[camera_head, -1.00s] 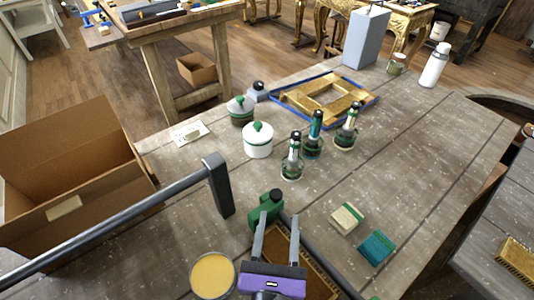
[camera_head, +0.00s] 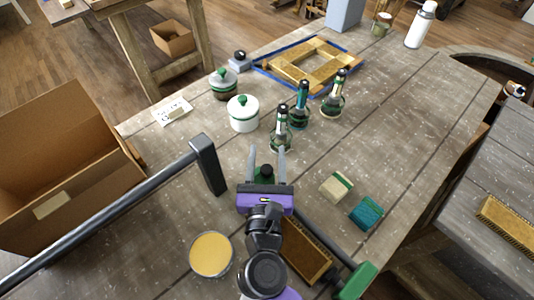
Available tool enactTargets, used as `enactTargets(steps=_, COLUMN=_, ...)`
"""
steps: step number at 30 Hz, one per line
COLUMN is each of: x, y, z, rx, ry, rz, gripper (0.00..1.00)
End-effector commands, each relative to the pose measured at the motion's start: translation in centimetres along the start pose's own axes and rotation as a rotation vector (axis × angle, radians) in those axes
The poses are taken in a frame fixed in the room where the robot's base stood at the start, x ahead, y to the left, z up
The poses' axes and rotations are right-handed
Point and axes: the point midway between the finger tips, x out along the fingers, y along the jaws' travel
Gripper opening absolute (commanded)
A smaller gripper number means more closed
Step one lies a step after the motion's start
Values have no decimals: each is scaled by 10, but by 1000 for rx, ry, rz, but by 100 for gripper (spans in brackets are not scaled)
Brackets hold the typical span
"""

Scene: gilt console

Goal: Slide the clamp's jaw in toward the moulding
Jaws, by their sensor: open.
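The clamp has a dark bar (camera_head: 330,243) along the table's near side, with a green end piece (camera_head: 358,281) at the lower right. A green jaw with a black knob (camera_head: 266,171) stands at the bar's far end, partly hidden by my gripper. My gripper (camera_head: 267,151) is open, with one finger on each side of this green jaw in the picture. I cannot tell whether the fingers touch it. The gold moulding (camera_head: 307,252) lies beside the bar, partly covered by my wrist.
A dark bar with an upright end block (camera_head: 208,165) crosses the left foreground. A tin of yellow paste (camera_head: 211,254) stands left of my wrist. Several bottles (camera_head: 281,130) and a white lidded jar (camera_head: 243,113) stand beyond. Two sponge-like blocks (camera_head: 336,186) lie at right.

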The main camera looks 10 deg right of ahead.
Motion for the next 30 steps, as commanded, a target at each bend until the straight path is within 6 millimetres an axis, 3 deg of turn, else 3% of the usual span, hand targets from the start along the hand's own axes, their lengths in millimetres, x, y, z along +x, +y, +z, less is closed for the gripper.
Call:
enactTargets(steps=6, x=0, y=0, z=0, rx=0, ry=0, rz=1, gripper=47)
enactTargets(steps=13, x=0, y=0, z=0, rx=0, ry=0, rz=1, gripper=2)
enactTargets(steps=14, x=0, y=0, z=0, rx=0, ry=0, rz=1, gripper=0)
enactTargets(steps=30, x=0, y=1, z=0, rx=0, ry=0, rz=2, gripper=0)
